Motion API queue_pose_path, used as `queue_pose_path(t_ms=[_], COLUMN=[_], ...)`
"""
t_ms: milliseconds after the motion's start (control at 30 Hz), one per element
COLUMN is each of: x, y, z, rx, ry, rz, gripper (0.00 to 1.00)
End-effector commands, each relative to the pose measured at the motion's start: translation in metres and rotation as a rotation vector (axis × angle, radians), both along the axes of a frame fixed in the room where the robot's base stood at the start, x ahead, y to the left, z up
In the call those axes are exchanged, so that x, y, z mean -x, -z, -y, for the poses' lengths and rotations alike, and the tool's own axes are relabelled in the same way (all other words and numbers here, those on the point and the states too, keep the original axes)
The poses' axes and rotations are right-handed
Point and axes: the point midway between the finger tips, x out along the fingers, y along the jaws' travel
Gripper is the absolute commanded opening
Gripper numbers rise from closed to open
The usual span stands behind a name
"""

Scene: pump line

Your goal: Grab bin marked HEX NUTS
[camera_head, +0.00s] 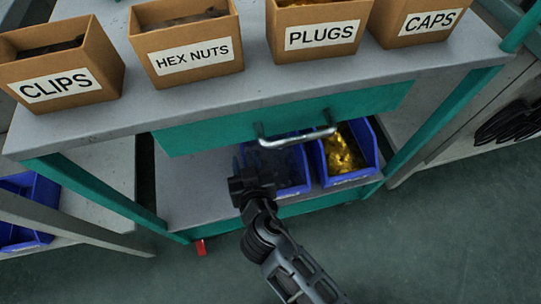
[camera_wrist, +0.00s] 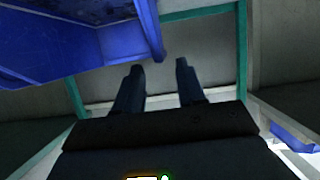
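The cardboard bin marked HEX NUTS (camera_head: 188,68) stands upright on the grey bench top, second from the left. It holds dark contents that I cannot make out. My gripper (camera_head: 248,183) is well below the bench top, in front of the lower shelf, apart from the HEX NUTS bin. In the wrist view the two fingers of my gripper (camera_wrist: 160,80) are spread with empty space between them. The HEX NUTS bin does not show in the wrist view.
Bins marked CLIPS (camera_head: 62,75), PLUGS (camera_head: 318,34) and CAPS (camera_head: 428,22) share the bench top (camera_head: 300,82). A green drawer (camera_head: 215,130) with a metal handle (camera_head: 295,138) is below. Blue bins, one with yellow parts (camera_head: 345,150), sit on the lower shelf.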

Motion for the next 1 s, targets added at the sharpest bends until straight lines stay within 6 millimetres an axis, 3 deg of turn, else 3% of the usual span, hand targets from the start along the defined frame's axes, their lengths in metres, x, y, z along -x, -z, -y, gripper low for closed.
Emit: queue_pose_path(t_ms=[300,633,1000], x=[-0.036,-0.040,-0.040], y=[0.019,0.021,0.021], z=[-0.013,-0.014,-0.014], rx=[-0.002,0.000,0.000], ry=[-0.001,-0.001,-0.001], rz=[0.001,0.000,0.000], gripper=[0.39,0.38,0.03])
